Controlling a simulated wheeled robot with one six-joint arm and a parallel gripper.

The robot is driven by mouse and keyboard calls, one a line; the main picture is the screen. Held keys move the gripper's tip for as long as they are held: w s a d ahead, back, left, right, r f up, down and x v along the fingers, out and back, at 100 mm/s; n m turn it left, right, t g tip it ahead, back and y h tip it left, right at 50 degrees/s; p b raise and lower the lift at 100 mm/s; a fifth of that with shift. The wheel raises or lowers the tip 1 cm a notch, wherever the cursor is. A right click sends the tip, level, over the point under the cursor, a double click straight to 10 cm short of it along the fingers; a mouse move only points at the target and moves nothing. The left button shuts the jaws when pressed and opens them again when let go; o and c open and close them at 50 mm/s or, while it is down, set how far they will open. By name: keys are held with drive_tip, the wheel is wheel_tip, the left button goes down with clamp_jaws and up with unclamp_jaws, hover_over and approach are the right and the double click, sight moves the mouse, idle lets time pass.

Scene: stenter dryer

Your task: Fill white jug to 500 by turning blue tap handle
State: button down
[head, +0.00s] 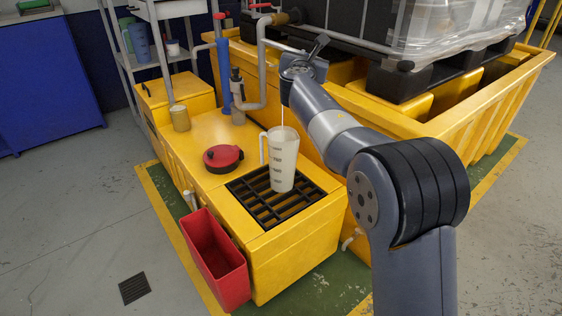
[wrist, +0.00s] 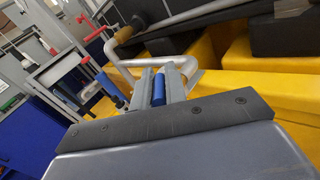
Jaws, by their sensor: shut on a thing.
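The white jug (head: 283,160) stands upright on the black grate (head: 257,205) of the yellow bench, with dark marks on its side and its handle to the left. A thin pale stream (head: 283,115) runs down into its open top. The liquid level and the numbers are too small to read. My gripper (head: 299,66) is above the jug at the end of the grey pipe. In the wrist view my gripper (wrist: 163,74) is shut on the blue tap handle (wrist: 158,88), which shows between the two fingers. My wrist hides the spout in the head view.
A red lidded pot (head: 222,157) sits left of the jug. A blue upright (head: 224,75) and grey pipe (head: 262,60) stand behind. A red bin (head: 215,262) hangs at the bench front. A large yellow bund (head: 480,125) with a wrapped tank lies right.

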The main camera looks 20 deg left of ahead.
drive_tip(key=shift+f, duration=0.2)
drive_tip(key=shift+w+d+r+n+g+y+b, duration=0.1)
drive_tip(key=shift+d+n+g+y+b, duration=0.2)
drive_tip(key=shift+n+y, duration=0.55)
drive_tip(key=shift+w+d+f+n+g+y+b, duration=0.1)
drive_tip(key=shift+d+n+g+y+b, duration=0.3)
drive_tip(key=shift+y, duration=0.8)
drive_tip(key=shift+w+d+r+n+g+y+b, duration=0.1)
drive_tip(key=shift+n+g+y, duration=0.2)
drive_tip(key=shift+n+y, duration=0.6)
drive_tip(key=shift+y, duration=0.35)
